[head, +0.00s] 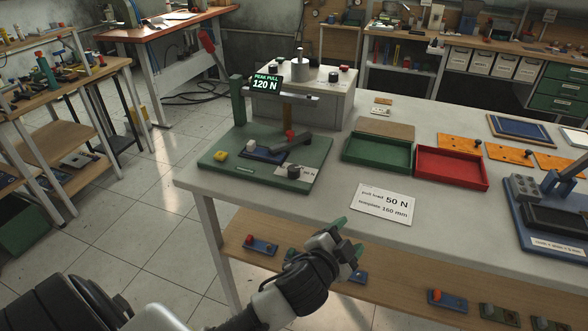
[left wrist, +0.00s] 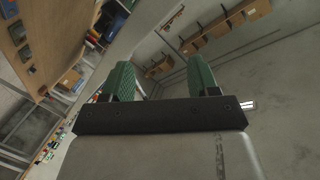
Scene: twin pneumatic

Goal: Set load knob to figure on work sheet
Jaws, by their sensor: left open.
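The work sheet (head: 383,203) is a white card at the table's front edge, reading "pull load 50 N" above a smaller line ending in "160 mm". A small dark knob (head: 293,172) stands on a pale scale plate (head: 308,173) at the front right of the green test rig (head: 240,165). I take it for the load knob; its setting is too small to read. The rig's display (head: 265,84) reads "PEAK PULL 120 N". My left gripper (head: 348,238) is open and empty, in front of the table edge, apart from knob and sheet. Its green fingers also show spread in the left wrist view (left wrist: 160,80).
A yellow button (head: 221,156) and a grey lever with a red end (head: 291,140) are on the rig. Green (head: 377,165) and red (head: 451,181) trays lie to its right. A lower shelf (head: 300,258) runs under the table. The tabletop around the sheet is clear.

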